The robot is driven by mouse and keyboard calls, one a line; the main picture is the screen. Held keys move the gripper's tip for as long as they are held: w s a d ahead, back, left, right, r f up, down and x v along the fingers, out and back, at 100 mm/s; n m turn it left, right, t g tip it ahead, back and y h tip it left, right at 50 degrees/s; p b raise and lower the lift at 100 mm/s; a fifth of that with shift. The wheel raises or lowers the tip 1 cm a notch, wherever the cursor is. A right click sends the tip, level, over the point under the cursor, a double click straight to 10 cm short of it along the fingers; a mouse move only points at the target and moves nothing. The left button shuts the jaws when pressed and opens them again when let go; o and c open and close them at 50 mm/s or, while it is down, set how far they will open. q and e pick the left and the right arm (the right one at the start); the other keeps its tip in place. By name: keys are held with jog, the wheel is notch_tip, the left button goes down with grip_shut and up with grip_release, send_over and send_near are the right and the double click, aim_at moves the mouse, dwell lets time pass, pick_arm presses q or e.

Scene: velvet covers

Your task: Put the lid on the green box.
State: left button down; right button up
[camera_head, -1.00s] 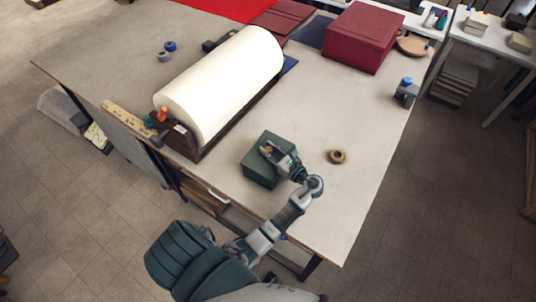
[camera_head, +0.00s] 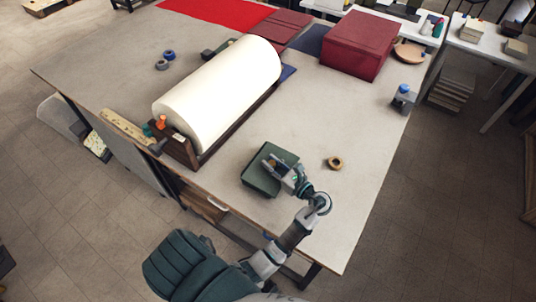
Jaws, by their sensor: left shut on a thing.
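The green box (camera_head: 260,185) sits near the table's front edge, right of the big white roll. My left gripper (camera_head: 271,163) is over the box's top and shut on the lid (camera_head: 281,154), a dark green piece of nearly the same colour. The lid lies over the box. The gripper hides part of it, and I cannot tell whether it is seated on the rim or just above it. My right gripper is not in view.
The table (camera_head: 350,120) has a white roll (camera_head: 220,90) on a wooden cradle and a tape ring (camera_head: 335,163) right of the box. A red box (camera_head: 358,45) stands at the back. The table is clear between the tape ring and red box.

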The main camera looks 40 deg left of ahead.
pick_arm(q)
jog(key=s+d, duration=0.6)
jog(key=d, duration=0.2)
jog(key=w+a+r+p, duration=0.1)
jog(key=w+r+p, duration=0.1)
jog(key=w+a+r+p, duration=0.1)
jog(key=a+r+p, duration=0.1)
jog(key=shift+w+a+r, duration=0.1)
jog(key=shift+w+a, duration=0.15)
jog(key=shift+w, duration=0.1)
notch_tip(320, 180, up, 2)
jog(key=p, duration=0.5)
send_over(269, 150)
jog(key=s+d, duration=0.1)
jog(key=shift+s+r+h, duration=0.1)
jog(key=shift+s+h, duration=0.1)
jog(key=shift+h, duration=0.2)
jog(key=shift+w+a, duration=0.1)
jog(key=shift+a, duration=0.2)
jog(key=shift+f, duration=0.3)
jog(key=f+b, duration=0.1)
jog(key=b, duration=0.1)
jog(key=f+b, duration=0.4)
jog(key=b, duration=0.1)
jog(key=shift+d, duration=0.3)
jog(key=shift+a+f+b, duration=0.2)
jog(key=shift+f+b, duration=0.15)
jog(key=shift+b, duration=0.25)
jog(key=shift+d+r, duration=0.1)
jog(key=shift+d, duration=0.1)
